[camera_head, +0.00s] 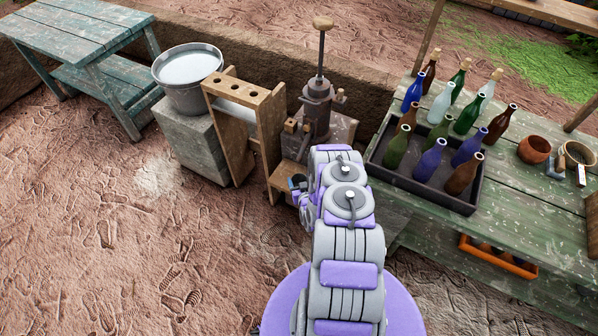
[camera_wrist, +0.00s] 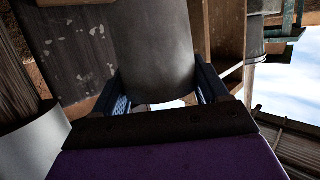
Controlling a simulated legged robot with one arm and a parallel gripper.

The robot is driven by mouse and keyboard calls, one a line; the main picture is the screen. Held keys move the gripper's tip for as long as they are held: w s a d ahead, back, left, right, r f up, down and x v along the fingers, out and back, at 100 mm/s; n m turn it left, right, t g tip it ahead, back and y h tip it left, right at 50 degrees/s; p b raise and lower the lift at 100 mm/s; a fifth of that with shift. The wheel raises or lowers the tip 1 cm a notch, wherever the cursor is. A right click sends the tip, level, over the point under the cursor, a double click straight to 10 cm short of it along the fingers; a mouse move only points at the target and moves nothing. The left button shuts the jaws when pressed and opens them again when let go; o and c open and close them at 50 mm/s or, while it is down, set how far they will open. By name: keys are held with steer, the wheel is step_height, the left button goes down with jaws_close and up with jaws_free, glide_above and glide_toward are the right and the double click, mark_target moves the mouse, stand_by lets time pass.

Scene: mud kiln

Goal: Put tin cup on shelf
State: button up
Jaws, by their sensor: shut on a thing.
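My gripper (camera_wrist: 165,95) is shut on a dark grey, smooth-sided cup (camera_wrist: 155,45), which looks like the tin cup. Its two fingers press on either side of the cup's lower part in the wrist view. In the head view my gripper (camera_head: 297,184) is low beside the small wooden stand, and I cannot make out the cup there. A wooden rack (camera_head: 270,115) with round holes in its top board stands just behind and left of my gripper. The teal table (camera_head: 75,30) at the back left has a lower shelf (camera_head: 110,82). I cannot tell which shelf the task names.
A metal bucket (camera_head: 187,78) stands on a stone block (camera_head: 196,140) left of the rack. A plunger-topped device (camera_head: 318,105) is behind my arm. The green table (camera_head: 530,215) at right holds a bottle tray (camera_head: 440,195) and a brown bowl (camera_head: 534,150). The left ground is clear.

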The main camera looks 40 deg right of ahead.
steer(key=shift+w+d+f+b, duration=0.7)
steer(key=shift+w+d, duration=0.3)
steer(key=shift+w, duration=0.25)
steer(key=shift+w+d+f+b, duration=0.45)
steer(key=shift+w+d+f, duration=0.45)
steer(key=shift+w, duration=0.35)
steer(key=shift+w+d+f+b, duration=0.65)
steer(key=shift+w+d, duration=0.4)
steer(key=shift+w, duration=0.2)
steer(key=o, duration=1)
steer(key=shift+o, duration=0.2)
